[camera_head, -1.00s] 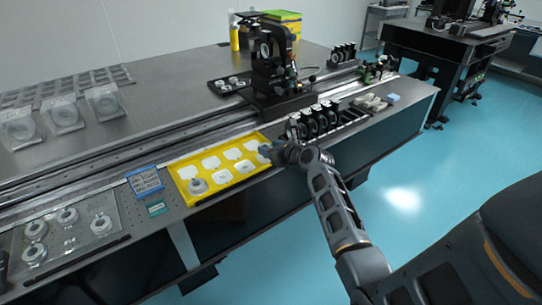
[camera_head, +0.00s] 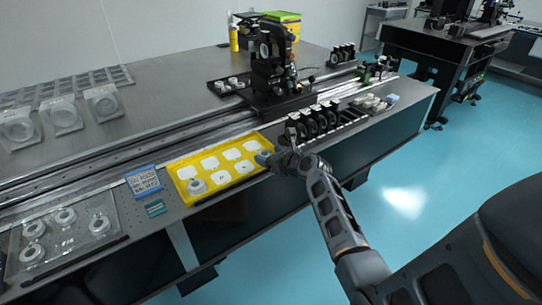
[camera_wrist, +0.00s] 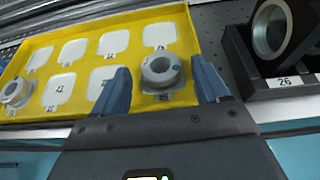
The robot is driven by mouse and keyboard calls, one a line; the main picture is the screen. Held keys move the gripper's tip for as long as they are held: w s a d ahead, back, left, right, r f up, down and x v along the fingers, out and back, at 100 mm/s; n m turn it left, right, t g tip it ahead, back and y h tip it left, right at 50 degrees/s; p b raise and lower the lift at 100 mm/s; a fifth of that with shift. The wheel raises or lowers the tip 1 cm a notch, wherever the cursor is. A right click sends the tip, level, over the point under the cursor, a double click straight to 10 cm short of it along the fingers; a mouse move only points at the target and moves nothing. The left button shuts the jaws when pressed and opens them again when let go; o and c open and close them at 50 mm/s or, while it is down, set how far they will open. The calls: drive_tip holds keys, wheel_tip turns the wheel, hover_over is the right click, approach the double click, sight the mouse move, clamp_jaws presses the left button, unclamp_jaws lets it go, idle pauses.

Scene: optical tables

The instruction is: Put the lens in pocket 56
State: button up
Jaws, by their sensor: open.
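A yellow tray (camera_head: 228,187) lies on the table, with rows of white numbered pockets. In the wrist view a grey ring-shaped lens (camera_wrist: 162,72) stands at the tray's front right corner, between the two blue fingers of my gripper (camera_wrist: 160,66). The fingers are open, with visible gaps on both sides of the lens. In the head view my gripper (camera_head: 264,157) is at the tray's right end and hides that lens. Another ring-shaped lens (camera_wrist: 17,93) sits at the tray's front left; it also shows in the head view (camera_head: 196,186). I cannot make out a number 56.
A black holder (camera_wrist: 275,40) labelled 26 stands right of the tray, close to my right finger. A row of black mounts (camera_head: 318,120) stands beyond my gripper.

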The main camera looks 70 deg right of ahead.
drive_tip(key=shift+r, duration=0.15)
drive_tip(key=v, duration=1.2)
drive_tip(key=s+a+f+n+y, duration=0.1)
drive_tip(key=s+a+n, duration=0.2)
drive_tip(key=a+n, duration=0.7)
drive_tip(key=s+a+f+n, duration=0.25)
drive_tip(key=a+n, duration=0.55)
drive_tip(key=a, duration=0.4)
drive_tip(key=s+a+r+n+t+y, duration=0.1)
drive_tip(key=s+a+r+n+y, duration=0.2)
drive_tip(key=n, duration=0.9)
drive_tip(key=s+a+r+n+t+y, duration=0.2)
drive_tip(key=s+a+r+n, duration=0.7)
drive_tip(key=a+r+n, duration=0.2)
drive_tip(key=shift+s+a+r+n+y, duration=0.2)
drive_tip(key=shift+s+a+n+y, duration=0.25)
drive_tip(key=shift+a, duration=0.6)
drive_tip(key=shift+w, duration=0.1)
